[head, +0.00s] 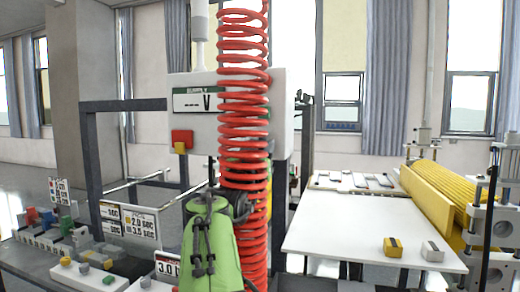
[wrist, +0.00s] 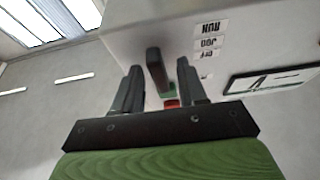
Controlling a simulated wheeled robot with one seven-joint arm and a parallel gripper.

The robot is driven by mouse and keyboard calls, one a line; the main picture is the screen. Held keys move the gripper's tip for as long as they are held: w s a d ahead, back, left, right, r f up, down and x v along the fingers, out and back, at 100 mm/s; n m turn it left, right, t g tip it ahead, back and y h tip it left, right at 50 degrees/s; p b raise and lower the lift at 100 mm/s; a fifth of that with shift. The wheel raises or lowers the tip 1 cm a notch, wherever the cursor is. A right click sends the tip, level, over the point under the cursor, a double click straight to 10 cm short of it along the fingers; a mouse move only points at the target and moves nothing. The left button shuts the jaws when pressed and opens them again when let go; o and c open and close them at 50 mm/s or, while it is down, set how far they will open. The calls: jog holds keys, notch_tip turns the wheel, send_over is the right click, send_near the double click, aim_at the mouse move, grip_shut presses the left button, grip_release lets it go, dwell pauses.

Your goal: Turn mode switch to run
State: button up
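The mode switch (wrist: 156,68) shows in the wrist view as a dark upright lever on the grey control box (wrist: 270,25). Upside-down RUN, JOG and OFF labels (wrist: 209,42) sit to its right. My gripper (wrist: 158,82) is open, with one finger on each side of the lever and visible gaps; I see no clear contact. In the head view my green gripper (head: 212,200) is below the box (head: 205,132), partly beside the red coil. The switch cannot be made out there, so its setting is unclear.
A red coiled hose (head: 243,110) hangs close in front of the box. A red-and-yellow button block (head: 181,141) sits on the box's left. A white table (head: 345,235) with yellow rollers (head: 445,195) stands right. A bench with small parts (head: 75,225) stands left.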

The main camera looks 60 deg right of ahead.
jog(key=b+v, duration=0.4)
jog(key=v, duration=1.1)
jog(key=shift+a+f, duration=0.2)
jog(key=shift+a, duration=0.15)
